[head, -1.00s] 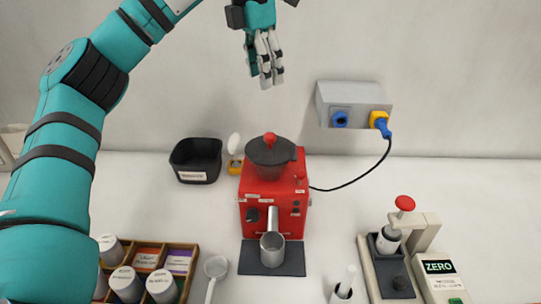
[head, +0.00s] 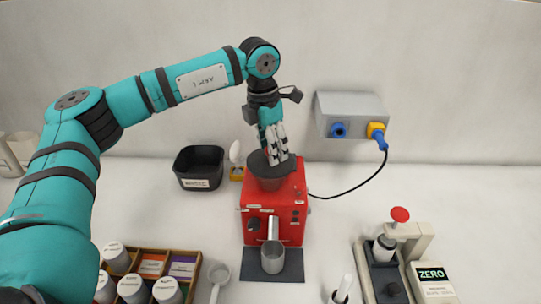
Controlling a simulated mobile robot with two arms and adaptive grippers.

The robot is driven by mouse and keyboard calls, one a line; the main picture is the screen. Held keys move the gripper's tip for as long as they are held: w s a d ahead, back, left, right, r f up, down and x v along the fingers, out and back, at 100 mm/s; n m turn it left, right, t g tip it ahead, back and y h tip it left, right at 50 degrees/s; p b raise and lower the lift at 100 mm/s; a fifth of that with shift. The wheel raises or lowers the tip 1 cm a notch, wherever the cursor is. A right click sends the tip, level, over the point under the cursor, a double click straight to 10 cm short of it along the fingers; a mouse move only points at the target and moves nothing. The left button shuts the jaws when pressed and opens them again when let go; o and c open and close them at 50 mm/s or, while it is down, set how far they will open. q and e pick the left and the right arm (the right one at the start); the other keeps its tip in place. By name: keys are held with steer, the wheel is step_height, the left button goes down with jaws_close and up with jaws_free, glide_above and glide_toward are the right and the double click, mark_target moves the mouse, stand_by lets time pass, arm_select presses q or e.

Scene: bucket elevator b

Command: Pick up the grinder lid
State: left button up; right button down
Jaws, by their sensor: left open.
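The grinder lid (head: 257,164) is a dark round cover on top of the red grinder (head: 291,205). In this view its red knob is hidden behind my left gripper. My left gripper (head: 277,160) points down over the lid, with its fingertips at the level of the knob. Its fingers are open, and I cannot tell whether they touch the knob. My right gripper is not in view.
A metal cup (head: 272,257) stands on the dark mat (head: 290,268) before the grinder. A black bin (head: 198,167) is at left, a grey socket box (head: 354,112) with a cable at right. A scale (head: 433,283) and a wooden rack (head: 198,262) stand in front.

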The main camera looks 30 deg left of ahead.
arm_select(q)
steer(key=shift+f, duration=0.4)
steer(key=shift+c, duration=0.4)
jaws_close()
